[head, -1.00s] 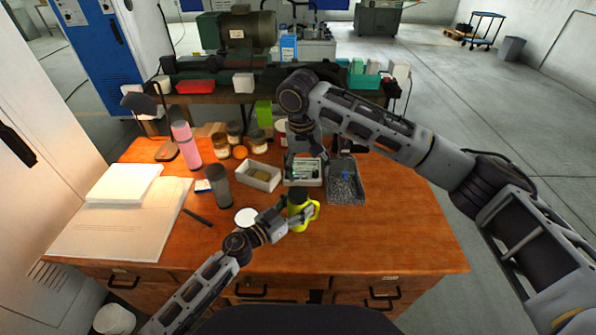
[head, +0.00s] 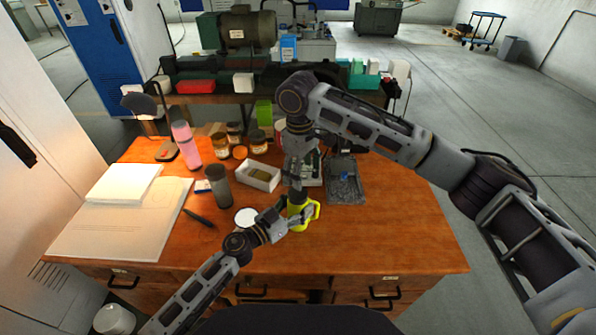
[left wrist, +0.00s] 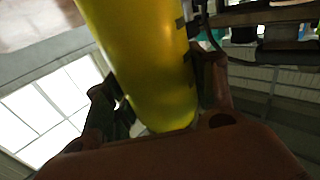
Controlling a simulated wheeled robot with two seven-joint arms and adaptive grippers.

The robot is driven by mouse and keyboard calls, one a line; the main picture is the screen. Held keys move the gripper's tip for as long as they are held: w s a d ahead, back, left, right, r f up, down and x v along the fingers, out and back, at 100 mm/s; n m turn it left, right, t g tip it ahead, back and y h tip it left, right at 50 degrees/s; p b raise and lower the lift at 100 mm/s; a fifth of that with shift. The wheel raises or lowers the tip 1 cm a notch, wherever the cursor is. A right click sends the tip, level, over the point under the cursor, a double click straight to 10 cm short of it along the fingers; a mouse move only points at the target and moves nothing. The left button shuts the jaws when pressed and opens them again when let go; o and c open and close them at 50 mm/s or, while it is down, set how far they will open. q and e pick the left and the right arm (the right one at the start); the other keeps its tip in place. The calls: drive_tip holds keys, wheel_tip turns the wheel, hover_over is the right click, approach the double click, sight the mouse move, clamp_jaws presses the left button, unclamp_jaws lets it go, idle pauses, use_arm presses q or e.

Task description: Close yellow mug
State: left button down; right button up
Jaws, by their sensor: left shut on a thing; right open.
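The yellow mug (head: 296,224) stands upright near the front middle of the desk, its handle (head: 315,210) to the right. My left gripper (head: 294,217) is shut on the mug's side from the left. In the left wrist view the yellow body (left wrist: 150,70) fills the space between my fingers. My right gripper (head: 297,188) points down right above the mug and hides its top, so I cannot tell whether it touches or whether a lid is there. A white round disc (head: 246,217) lies on the desk just left of the mug.
Behind the mug are a white box (head: 260,176) and a grey tray (head: 346,190). A dark cup (head: 219,187), a pink bottle (head: 186,145) and several jars stand to the left and back. The desk's right front (head: 400,235) is clear.

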sight(298, 193)
drive_tip(key=n, duration=0.5)
drive_tip(key=shift+s+a, duration=0.15)
drive_tip(key=shift+a, duration=0.1)
drive_tip(key=n, duration=0.5)
drive_tip(key=shift+s+a+n, duration=0.1)
drive_tip(key=shift+a+n, duration=0.15)
drive_tip(key=shift+n, duration=0.05)
drive_tip(key=n, duration=0.4)
drive_tip(key=shift+a+n+y, duration=0.1)
drive_tip(key=shift+n+y, duration=0.2)
drive_tip(key=shift+n, duration=0.1)
drive_tip(key=n, duration=0.5)
drive_tip(key=shift+f, duration=0.1)
drive_tip(key=shift+f, duration=3.9)
